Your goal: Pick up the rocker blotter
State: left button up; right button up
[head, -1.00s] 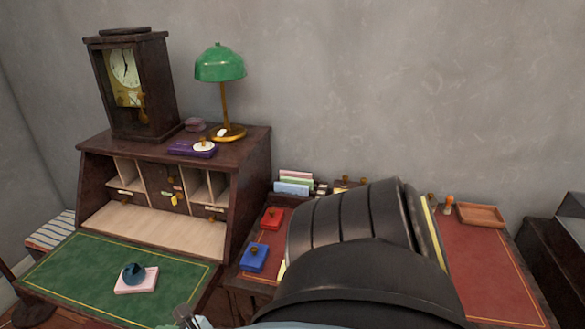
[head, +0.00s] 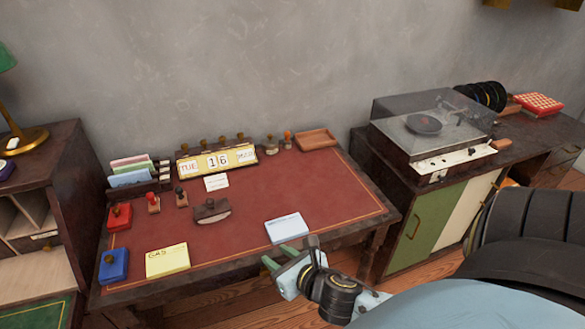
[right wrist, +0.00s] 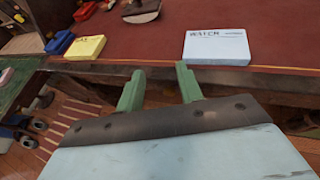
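The rocker blotter (head: 211,211) is dark brown with a knob on top and a pale curved underside. It stands on the red desk top (head: 262,192), left of the middle. In the right wrist view its lower part (right wrist: 141,11) shows at the top edge. My right gripper (head: 270,257) is at the desk's front edge, near the light blue notepad (head: 287,228). In the right wrist view its two green fingers (right wrist: 160,80) are apart with nothing between them. The blotter is beyond the fingers, well clear of them. My left gripper is out of view.
A yellow notepad (head: 167,261), a red box (head: 119,217) and a blue box (head: 113,264) lie at the desk's left. Stamps (head: 182,197) and a date display (head: 217,161) stand behind the blotter. A record player (head: 432,130) is on the right cabinet. The desk's right half is mostly clear.

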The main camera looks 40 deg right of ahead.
aim_at(213, 211)
jog(key=z, duration=0.8)
jog(key=i, duration=0.45)
